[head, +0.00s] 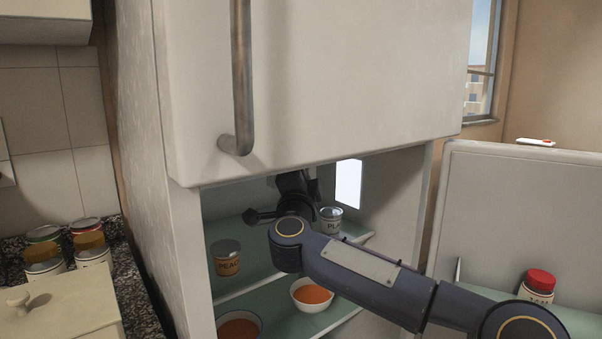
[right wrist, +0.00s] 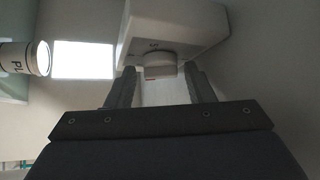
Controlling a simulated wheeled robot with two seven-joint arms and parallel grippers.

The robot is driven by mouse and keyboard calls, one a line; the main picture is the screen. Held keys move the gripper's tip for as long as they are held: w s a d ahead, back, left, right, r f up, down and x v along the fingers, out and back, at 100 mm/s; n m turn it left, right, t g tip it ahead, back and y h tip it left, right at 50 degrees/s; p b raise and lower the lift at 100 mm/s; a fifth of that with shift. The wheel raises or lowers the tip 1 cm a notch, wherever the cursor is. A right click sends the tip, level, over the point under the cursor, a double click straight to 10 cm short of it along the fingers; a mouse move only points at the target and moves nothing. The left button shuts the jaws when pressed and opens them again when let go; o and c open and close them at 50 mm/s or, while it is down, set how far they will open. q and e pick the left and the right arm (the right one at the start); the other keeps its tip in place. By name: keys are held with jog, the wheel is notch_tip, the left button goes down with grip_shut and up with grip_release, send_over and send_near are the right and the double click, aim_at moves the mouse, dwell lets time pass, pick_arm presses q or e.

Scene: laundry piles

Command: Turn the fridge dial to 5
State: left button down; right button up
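The fridge dial (right wrist: 160,66) is a small pale round knob on a white housing (right wrist: 190,28) inside the fridge, seen in the right wrist view. A small dark numeral that looks like a 5 shows on the housing above it; the dial's setting cannot be read. My right gripper (right wrist: 161,76) is open, with one finger on each side of the dial and a gap visible at both sides. In the head view my right arm reaches into the open lower compartment of the fridge (head: 190,240); its gripper is partly hidden there, and so is the dial. My left gripper is out of view.
A jar (head: 226,258) and a tin (head: 331,219) stand on the upper shelf. Bowls of orange food (head: 311,294) are below. A lit panel (head: 348,183) is on the inner wall. The closed upper door (head: 330,80) hangs above; the open lower door (head: 525,200) is at right.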

jog(key=shift+o, duration=0.4)
jog(key=shift+s, duration=0.1)
jog(key=v, duration=0.7)
jog(key=shift+s+f+b, duration=0.15)
jog(key=shift+s+b, duration=0.15)
jog(key=shift+b, duration=0.15)
jog(key=shift+a, duration=0.1)
